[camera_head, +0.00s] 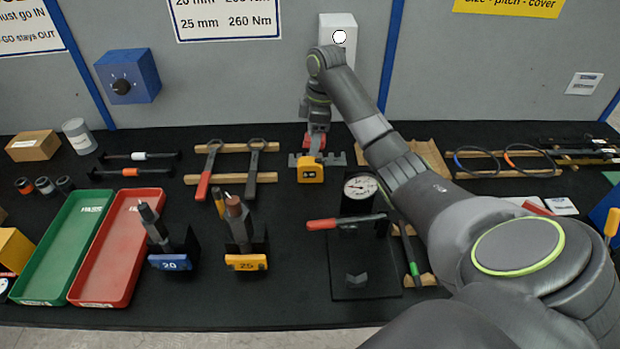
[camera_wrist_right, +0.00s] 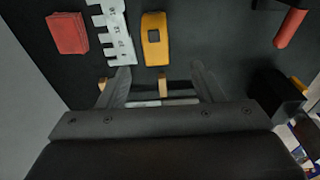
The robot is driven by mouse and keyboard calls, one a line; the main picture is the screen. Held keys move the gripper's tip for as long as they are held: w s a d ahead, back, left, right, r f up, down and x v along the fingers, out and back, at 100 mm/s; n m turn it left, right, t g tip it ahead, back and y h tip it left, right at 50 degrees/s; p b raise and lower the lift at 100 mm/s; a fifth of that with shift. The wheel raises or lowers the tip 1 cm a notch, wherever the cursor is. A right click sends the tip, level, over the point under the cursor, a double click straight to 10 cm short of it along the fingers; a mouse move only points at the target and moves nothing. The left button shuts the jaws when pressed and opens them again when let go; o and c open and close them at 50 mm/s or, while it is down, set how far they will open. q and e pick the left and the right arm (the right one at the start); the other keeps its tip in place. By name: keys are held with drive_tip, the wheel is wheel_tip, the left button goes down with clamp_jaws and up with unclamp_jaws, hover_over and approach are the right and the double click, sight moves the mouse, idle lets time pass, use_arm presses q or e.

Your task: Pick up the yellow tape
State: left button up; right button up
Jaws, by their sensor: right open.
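The yellow tape (camera_head: 310,173) is a small boxy tape measure with a dark window, lying on the black bench beside a grey toothed gauge (camera_head: 334,159). It also shows in the right wrist view (camera_wrist_right: 155,50), just beyond my fingertips. My right gripper (camera_wrist_right: 163,80) is open and empty, its two fingers apart short of the tape. My left gripper is not in view.
A red block (camera_head: 317,141) sits behind the gauge. A dial stand (camera_head: 360,187) and a red-handled tool (camera_head: 345,222) stand in front to the right. Green and red trays (camera_head: 105,302) lie at left.

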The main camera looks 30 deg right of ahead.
sight(311, 160)
wheel_tip(311, 160, down, 2)
drive_tip(key=shift+w+a+f+b, duration=0.1)
drive_tip(key=shift+f+b, duration=0.15)
drive_tip(key=shift+b, duration=0.6)
drive_tip(key=shift+f+p, duration=0.4)
drive_tip(key=shift+f, duration=0.15)
drive_tip(key=shift+w+f+p, duration=0.2)
drive_tip(key=shift+f+p, duration=0.15)
drive_tip(key=shift+f, duration=1.15)
drive_tip(key=shift+w+f+p, duration=0.2)
drive_tip(key=shift+f+p, duration=0.15)
drive_tip(key=shift+f, duration=1.1)
drive_tip(key=c, duration=1.1)
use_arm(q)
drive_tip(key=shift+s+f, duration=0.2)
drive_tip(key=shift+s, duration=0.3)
use_arm(e)
drive_tip(key=shift+c, duration=0.7)
drive_tip(key=shift+r, duration=0.1)
